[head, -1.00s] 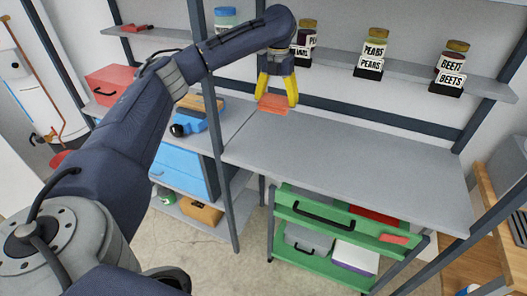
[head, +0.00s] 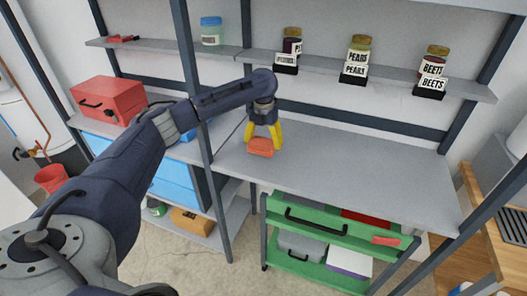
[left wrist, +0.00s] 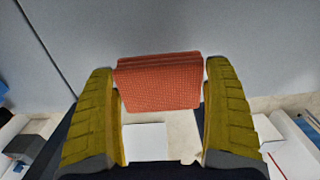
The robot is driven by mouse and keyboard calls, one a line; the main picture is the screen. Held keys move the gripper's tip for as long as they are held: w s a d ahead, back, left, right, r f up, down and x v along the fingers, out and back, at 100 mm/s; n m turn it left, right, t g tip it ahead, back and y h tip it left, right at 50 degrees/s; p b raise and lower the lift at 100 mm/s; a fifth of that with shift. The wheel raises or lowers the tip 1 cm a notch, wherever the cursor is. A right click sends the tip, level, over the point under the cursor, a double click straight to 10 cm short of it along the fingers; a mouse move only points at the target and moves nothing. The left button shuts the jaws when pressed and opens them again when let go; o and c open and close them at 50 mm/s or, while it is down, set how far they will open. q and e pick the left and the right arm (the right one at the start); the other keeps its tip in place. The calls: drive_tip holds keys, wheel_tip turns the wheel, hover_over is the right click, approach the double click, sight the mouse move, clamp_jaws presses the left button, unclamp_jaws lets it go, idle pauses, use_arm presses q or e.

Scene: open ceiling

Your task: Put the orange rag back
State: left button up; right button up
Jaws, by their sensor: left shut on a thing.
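The orange rag (head: 261,147) is a small folded block of cloth. It is between the yellow fingers of my left gripper (head: 263,136), which is shut on it. It appears at or just above the grey middle shelf (head: 340,165), near its left part; I cannot tell whether it touches. In the left wrist view the folded rag (left wrist: 158,85) spans between the two fingertips (left wrist: 160,70). A similar flat orange-red piece (head: 386,240) lies on the green cart (head: 300,215) below. My right gripper is not in view.
Labelled jars, among them pears (head: 357,55) and beets (head: 433,68), stand on the upper shelf. A dark upright post (head: 190,80) is left of the gripper. A red toolbox (head: 108,100) sits farther left. The middle shelf is clear to the right.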

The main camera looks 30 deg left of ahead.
sight(263, 151)
use_arm(q)
drive_tip(key=shift+f, duration=2.35)
drive_tip(key=o, duration=1)
drive_tip(key=shift+f, duration=0.1)
wheel_tip(263, 151, up, 12)
drive_tip(key=shift+r, duration=0.15)
